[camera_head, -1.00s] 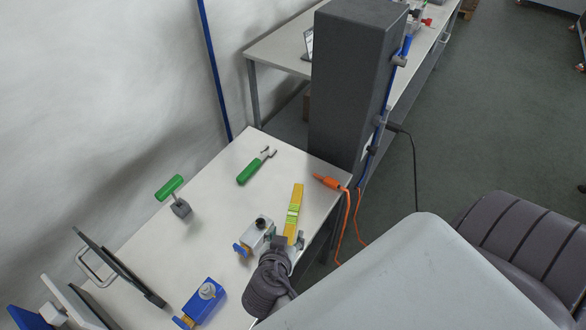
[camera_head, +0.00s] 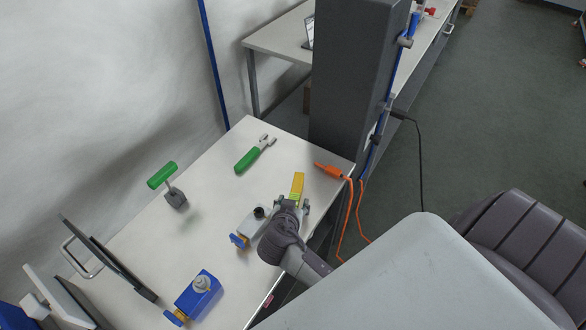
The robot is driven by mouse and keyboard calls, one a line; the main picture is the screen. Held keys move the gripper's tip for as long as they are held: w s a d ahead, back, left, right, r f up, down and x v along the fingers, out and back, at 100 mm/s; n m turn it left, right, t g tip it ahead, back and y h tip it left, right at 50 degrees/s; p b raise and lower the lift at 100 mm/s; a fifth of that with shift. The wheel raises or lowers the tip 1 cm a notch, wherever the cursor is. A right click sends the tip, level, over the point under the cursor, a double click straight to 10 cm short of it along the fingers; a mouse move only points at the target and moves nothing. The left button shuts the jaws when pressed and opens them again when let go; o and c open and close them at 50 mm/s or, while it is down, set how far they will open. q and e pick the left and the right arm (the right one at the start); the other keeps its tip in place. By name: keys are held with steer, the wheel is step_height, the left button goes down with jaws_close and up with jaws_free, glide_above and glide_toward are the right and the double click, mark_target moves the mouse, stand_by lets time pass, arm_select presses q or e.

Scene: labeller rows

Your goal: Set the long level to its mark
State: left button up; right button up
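The long level is a yellow bar (camera_head: 297,186) with a lighter green-yellow middle, lying near the right edge of the white table (camera_head: 215,220). The near end of the level is hidden under the gripper and wrist. I cannot make out its mark. My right gripper is not in view.
A grey-white device with a blue knob (camera_head: 242,232) stands just left of my gripper. A blue device (camera_head: 199,296), a green-handled stamp (camera_head: 168,180), a green tool (camera_head: 251,157) and an orange corded tool (camera_head: 330,171) are also there. A dark column (camera_head: 347,85) stands behind.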

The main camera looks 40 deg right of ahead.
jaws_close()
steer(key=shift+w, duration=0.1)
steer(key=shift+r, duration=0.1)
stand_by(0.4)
